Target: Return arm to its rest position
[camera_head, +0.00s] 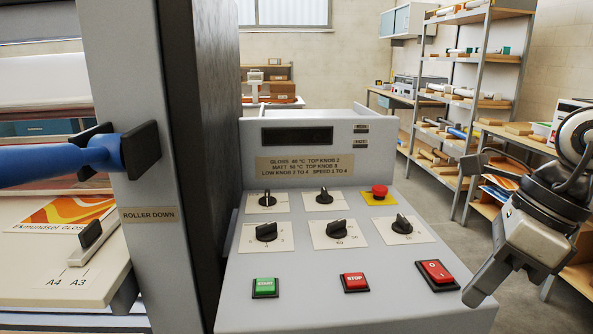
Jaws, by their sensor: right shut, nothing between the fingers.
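My right gripper (484,284) is at the right of the view, pointing down and to the left. Its fingers are shut with nothing seen between them. It is beside the right edge of the laminator's grey control panel (330,285), near the red rocker switch (436,273); whether it touches the panel cannot be told. My left gripper is not in view.
The panel carries black knobs (266,231), a red emergency button (379,191), a green START button (265,286) and a red STOP button (354,283). A blue lever (60,163) is at the left. Shelves (490,60) stand behind; grey floor (430,210) lies between.

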